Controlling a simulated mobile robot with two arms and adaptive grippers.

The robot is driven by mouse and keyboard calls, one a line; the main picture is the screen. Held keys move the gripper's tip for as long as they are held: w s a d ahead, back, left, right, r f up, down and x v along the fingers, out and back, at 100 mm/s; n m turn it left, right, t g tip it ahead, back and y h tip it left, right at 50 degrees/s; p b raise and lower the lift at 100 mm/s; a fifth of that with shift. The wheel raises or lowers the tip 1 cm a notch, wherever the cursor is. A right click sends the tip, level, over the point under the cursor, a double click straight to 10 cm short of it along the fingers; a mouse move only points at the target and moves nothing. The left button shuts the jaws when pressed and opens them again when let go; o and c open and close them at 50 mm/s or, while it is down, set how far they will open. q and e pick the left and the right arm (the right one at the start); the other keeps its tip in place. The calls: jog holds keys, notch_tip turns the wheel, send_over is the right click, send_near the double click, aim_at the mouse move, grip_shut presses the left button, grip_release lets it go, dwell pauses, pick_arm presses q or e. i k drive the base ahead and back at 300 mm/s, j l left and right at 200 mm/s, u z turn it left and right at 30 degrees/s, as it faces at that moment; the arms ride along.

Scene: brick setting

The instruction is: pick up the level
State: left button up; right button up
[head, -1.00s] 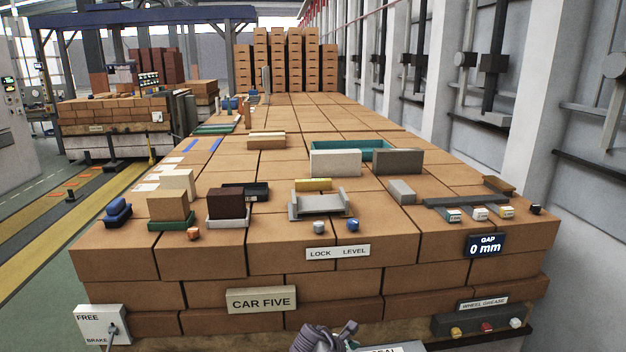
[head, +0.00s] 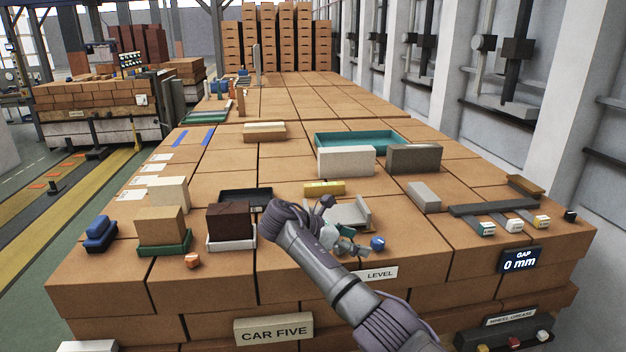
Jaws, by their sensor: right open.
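The level looks to be the short yellow bar (head: 324,188) lying on the brick top, just behind the grey metal cradle (head: 357,212). My right arm reaches in from the lower right and bends at the wrist in front of the cradle. My right gripper (head: 343,243) is open and empty, over the front of the cradle. It is nearer the front edge than the yellow bar and apart from it. The arm and gripper hide part of the cradle and the small grey knob. My left gripper is not in view.
A blue knob (head: 378,243) stands just right of the gripper. A black tray (head: 245,198) and a dark brick (head: 230,220) in a white holder lie left. A pale block (head: 346,161), a dark grey block (head: 413,158) and a teal tray (head: 325,138) stand behind.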

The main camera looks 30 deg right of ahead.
aim_at(334, 188)
jog(key=i, duration=1.35)
